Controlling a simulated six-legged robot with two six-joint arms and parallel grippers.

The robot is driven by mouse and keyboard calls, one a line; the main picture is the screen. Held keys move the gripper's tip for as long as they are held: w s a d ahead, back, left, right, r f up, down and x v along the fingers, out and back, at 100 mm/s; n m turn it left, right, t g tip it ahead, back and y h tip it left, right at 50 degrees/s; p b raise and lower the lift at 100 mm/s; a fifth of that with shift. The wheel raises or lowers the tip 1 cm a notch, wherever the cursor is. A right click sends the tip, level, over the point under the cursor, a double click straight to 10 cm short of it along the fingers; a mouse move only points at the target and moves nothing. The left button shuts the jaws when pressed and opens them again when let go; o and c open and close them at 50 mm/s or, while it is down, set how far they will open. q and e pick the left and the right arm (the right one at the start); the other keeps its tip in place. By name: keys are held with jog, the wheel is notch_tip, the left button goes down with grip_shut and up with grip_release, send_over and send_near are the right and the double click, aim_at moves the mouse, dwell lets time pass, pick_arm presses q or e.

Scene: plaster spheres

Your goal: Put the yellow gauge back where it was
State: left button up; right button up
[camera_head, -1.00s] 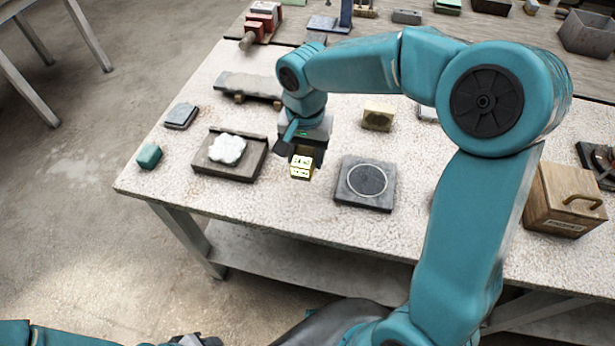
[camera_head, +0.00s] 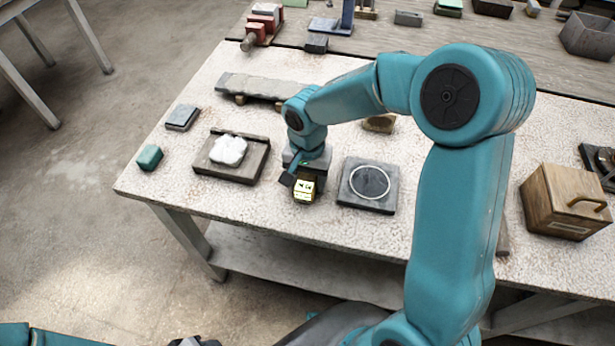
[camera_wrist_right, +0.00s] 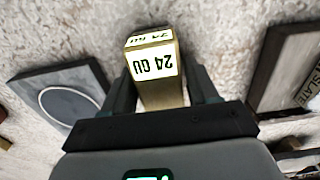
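The yellow gauge (camera_head: 304,190) is a small block with white labels bearing dark lettering. My right gripper (camera_head: 303,179) is shut on it, near the table's front edge between the plaster tray and the dark slab. In the right wrist view the gauge (camera_wrist_right: 157,72) sits between the two fingers of my right gripper (camera_wrist_right: 163,88), its label upside down. I cannot tell whether its underside touches the table. A bit of my left gripper (camera_head: 195,341) shows at the bottom edge; its fingers cannot be made out.
A dark slab with a pale ring (camera_head: 350,190) lies just right of the gauge. A brown tray (camera_head: 255,169) with white plaster lumps (camera_head: 228,151) lies left. A green block (camera_head: 149,157), a grey block (camera_head: 182,117) and a wooden box (camera_head: 563,200) stand on the table (camera_head: 330,228).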

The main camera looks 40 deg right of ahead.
aim_at(308, 176)
jog(key=shift+o, duration=0.8)
jog(key=shift+s, duration=0.1)
jog(key=shift+r, duration=0.15)
jog(key=shift+r+p, duration=0.25)
jog(key=shift+p, duration=0.1)
notch_tip(308, 176, up, 12)
jog(key=shift+f, duration=0.15)
